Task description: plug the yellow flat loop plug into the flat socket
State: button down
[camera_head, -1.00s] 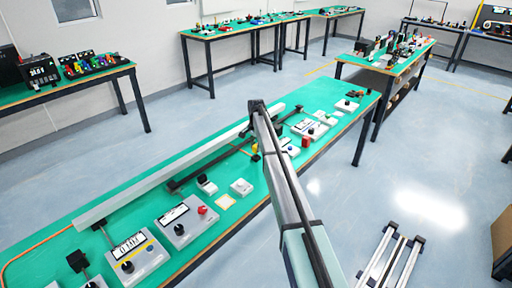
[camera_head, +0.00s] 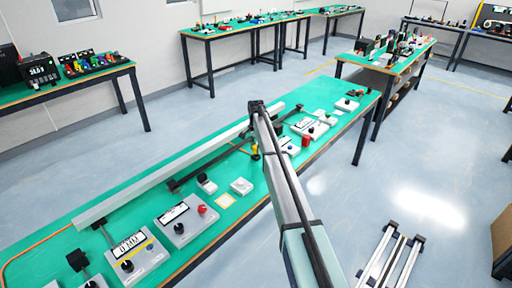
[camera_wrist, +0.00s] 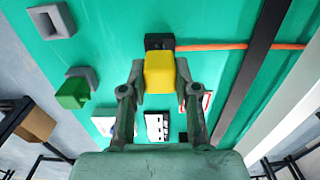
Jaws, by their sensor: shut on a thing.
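The yellow flat loop plug (camera_wrist: 159,74) is between the fingers of my gripper (camera_wrist: 159,92) in the wrist view, and the gripper is shut on it. A dark block (camera_wrist: 159,42) with an orange cable lies right at the plug's far end. I cannot tell whether plug and block touch or are joined, or whether this block is the flat socket. In the head view a small yellow piece, likely the plug (camera_head: 255,152), shows beside my arm above the green bench. My arm hides most of the gripper there.
In the wrist view, a grey hollow block (camera_wrist: 52,21) and a green piece (camera_wrist: 72,94) at another grey block lie to the left. A dark rail (camera_wrist: 250,75) runs on the right. Meter boxes (camera_head: 138,258) line the bench's front in the head view.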

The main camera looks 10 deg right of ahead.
jog(key=shift+f, duration=0.9)
jog(key=c, duration=0.8)
grip_release()
jog(key=shift+r, duration=0.1)
notch_tip(320, 180, up, 12)
